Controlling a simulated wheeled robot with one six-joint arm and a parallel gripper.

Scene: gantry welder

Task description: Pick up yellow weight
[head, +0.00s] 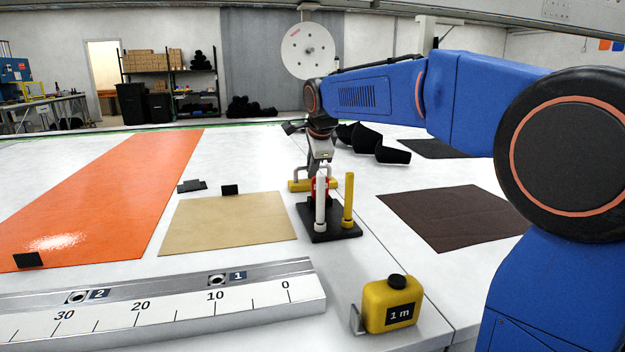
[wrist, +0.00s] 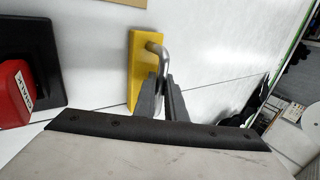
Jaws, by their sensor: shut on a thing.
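The yellow weight is a flat yellow bar with a bent metal handle. In the head view the yellow weight (head: 298,186) is on the white table behind a black stand, which hides part of it. In the wrist view the yellow weight (wrist: 135,72) lies just past the fingertips. My gripper (head: 319,168) reaches down over it in the head view. In the wrist view my gripper (wrist: 162,82) is shut on the silver handle. I cannot tell whether the weight's underside touches the table.
The black stand (head: 330,236) holds a white and a yellow stick close in front; a red chalk box (wrist: 14,95) shows on it. Black rolls (head: 365,140) lie behind right. Tan (head: 228,222), orange and brown sheets, a ruler (head: 160,305) and a yellow tape measure (head: 388,305) lie around.

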